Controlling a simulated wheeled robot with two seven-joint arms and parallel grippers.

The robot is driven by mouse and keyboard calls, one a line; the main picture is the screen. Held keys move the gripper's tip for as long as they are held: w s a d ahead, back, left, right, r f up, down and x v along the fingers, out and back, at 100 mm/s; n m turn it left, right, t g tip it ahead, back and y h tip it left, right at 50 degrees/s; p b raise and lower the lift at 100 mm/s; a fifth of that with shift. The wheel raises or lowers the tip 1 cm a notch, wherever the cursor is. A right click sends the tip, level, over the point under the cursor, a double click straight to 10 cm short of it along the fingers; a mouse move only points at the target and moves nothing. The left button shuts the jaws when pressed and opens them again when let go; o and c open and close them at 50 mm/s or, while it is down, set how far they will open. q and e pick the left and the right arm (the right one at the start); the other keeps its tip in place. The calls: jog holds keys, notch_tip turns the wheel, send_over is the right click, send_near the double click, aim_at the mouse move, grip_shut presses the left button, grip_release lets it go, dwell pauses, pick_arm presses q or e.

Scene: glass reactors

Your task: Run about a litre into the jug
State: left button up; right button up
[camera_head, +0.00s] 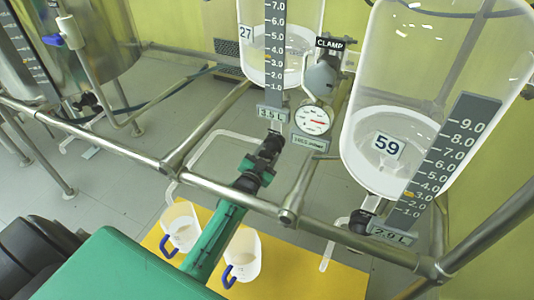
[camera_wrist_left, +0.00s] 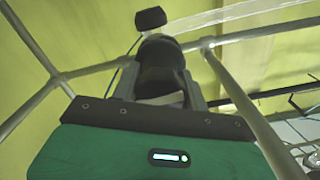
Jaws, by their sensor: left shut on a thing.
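Two clear jugs with blue handles, a left jug (camera_head: 181,224) and a right jug (camera_head: 245,252), stand on a yellow mat (camera_head: 310,277). My green left arm partly covers the space between them. My left gripper (camera_head: 259,166) is shut on a black valve (camera_head: 271,145) below glass vessel 27 (camera_head: 285,76). In the left wrist view its fingers are on either side of the black valve (camera_wrist_left: 160,66). A pale outlet tube (camera_head: 205,143) bends left from the valve and down towards the left jug. I cannot tell whether liquid flows. My right gripper is not in view.
Glass vessel 59 (camera_head: 372,170) stands at right, with its own black valve (camera_head: 360,221) and outlet tube (camera_head: 327,255). Metal frame rails (camera_head: 236,196) cross in front of the vessels. A pressure gauge (camera_head: 312,121) hangs between them. A steel tank (camera_head: 100,45) stands back left.

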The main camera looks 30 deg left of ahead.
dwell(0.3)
pick_arm(q)
jog(key=o, duration=1)
jog(key=s+p, duration=0.1)
jog(key=s, duration=1.2)
jog(key=shift+s+d+p, duration=0.35)
jog(key=shift+s+d, duration=0.05)
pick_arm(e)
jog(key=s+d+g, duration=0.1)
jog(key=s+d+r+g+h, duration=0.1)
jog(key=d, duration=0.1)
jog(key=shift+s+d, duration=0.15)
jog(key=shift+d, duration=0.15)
